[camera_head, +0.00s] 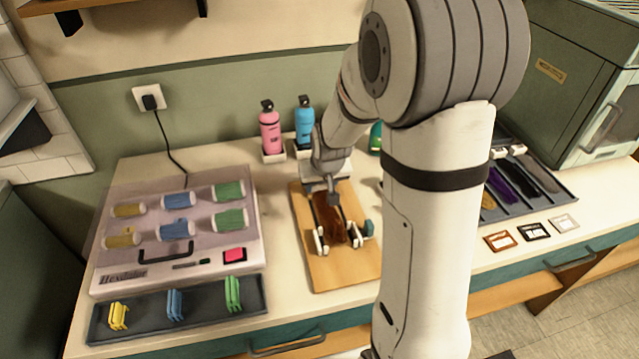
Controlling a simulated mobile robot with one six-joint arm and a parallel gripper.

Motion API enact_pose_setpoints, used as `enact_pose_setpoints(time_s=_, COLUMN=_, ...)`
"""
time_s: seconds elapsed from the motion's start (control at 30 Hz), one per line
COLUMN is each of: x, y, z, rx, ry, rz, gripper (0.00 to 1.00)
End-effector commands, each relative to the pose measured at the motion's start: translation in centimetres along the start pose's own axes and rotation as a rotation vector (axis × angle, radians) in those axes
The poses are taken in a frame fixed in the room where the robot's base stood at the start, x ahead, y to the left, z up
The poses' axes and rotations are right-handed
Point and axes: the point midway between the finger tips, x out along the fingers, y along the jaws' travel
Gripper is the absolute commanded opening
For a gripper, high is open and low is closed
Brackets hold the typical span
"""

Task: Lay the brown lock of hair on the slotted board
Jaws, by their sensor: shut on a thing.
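My gripper (326,187) points down over the wooden board (345,275) in the middle of the counter. It is shut on the upper end of the brown lock of hair (329,222). The lock hangs or lies along the wooden board, between small white and teal pieces standing there. I cannot tell whether it touches the board. A dark board with long slots (560,198) is at the right, partly hidden behind my arm.
A large case with coloured rollers (150,265) and a dark tray of clips (200,320) are at the left. Pink (270,133) and blue (304,125) bottles stand behind the wooden board. Small framed cards (533,232) lie at the right, near a green cabinet (560,80).

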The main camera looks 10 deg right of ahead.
Motion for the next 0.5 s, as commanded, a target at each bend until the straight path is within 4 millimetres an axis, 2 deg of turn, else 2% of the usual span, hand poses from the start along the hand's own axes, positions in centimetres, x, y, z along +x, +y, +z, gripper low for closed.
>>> enact_pose_setpoints(time_s=0.03, x=-0.02, y=-0.01, z=-0.02, rx=0.0, ry=0.0, rz=0.0, gripper=0.21)
enact_pose_setpoints(time_s=0.07, x=-0.03, y=-0.02, z=-0.02, rx=0.0, ry=0.0, rz=0.0, gripper=0.46)
enact_pose_setpoints(time_s=0.37, x=-0.02, y=-0.05, z=-0.01, rx=-0.001, ry=0.0, rz=0.0, gripper=0.7)
enact_pose_setpoints(time_s=0.5, x=-0.01, y=-0.06, z=-0.01, rx=-0.001, ry=0.0, rz=0.0, gripper=0.7)
